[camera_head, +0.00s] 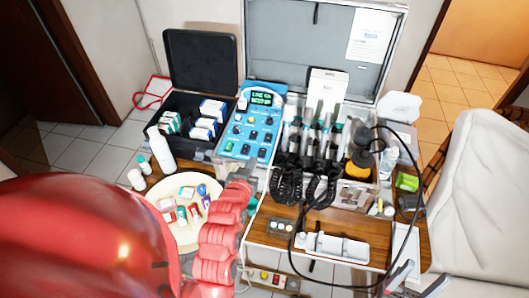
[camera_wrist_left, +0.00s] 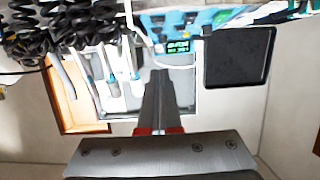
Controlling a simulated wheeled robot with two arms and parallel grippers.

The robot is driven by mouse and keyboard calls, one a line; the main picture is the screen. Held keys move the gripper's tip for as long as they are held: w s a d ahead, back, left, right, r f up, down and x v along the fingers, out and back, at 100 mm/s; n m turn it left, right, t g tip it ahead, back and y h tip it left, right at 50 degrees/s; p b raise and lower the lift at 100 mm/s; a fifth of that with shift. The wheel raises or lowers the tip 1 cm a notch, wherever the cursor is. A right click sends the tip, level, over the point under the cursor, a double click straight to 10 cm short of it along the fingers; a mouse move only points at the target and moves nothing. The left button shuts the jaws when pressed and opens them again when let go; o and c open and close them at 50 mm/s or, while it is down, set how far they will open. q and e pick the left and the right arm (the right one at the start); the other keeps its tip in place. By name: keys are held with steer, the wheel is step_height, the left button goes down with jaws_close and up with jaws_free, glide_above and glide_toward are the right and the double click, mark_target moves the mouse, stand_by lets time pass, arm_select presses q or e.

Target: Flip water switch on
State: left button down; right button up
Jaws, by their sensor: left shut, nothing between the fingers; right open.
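The blue control unit (camera_head: 253,125) stands upright in the open case, with a lit green display (camera_head: 261,98) and rows of dark knobs and small switches. I cannot tell which one is the water switch or how it is set. In the left wrist view the blue panel (camera_wrist_left: 205,18) and its display (camera_wrist_left: 178,47) show at the top. My left gripper (camera_wrist_left: 160,73) is shut and empty, with its tips in front of the panel area; contact cannot be told. My right gripper (camera_head: 400,280) is open, low at the right.
Dental handpieces with coiled black hoses (camera_head: 312,175) stand right of the panel. A round cream tray (camera_head: 187,240) with small items lies left. A small grey switch box (camera_head: 282,226) sits on the wooden tabletop. A black hose loops across the right side.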

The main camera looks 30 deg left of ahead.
arm_select(q)
steer(key=b, duration=1.1)
glide_above(260, 161)
steer(key=s, duration=0.2)
steer(key=f, duration=0.3)
steer(key=shift+d, duration=0.25)
steer(key=shift+w+a+p, duration=0.2)
steer(key=shift+w+p, duration=0.35)
steer(key=shift+w, duration=0.05)
steer(key=shift+w+a+p, duration=0.15)
steer(key=shift+w+p, duration=0.35)
steer(key=shift+w, duration=0.1)
steer(key=f, duration=0.1)
steer(key=f+p, duration=0.1)
steer(key=shift+s+d+f, duration=0.1)
steer(key=shift+s+f, duration=0.1)
steer(key=shift+f, duration=0.85)
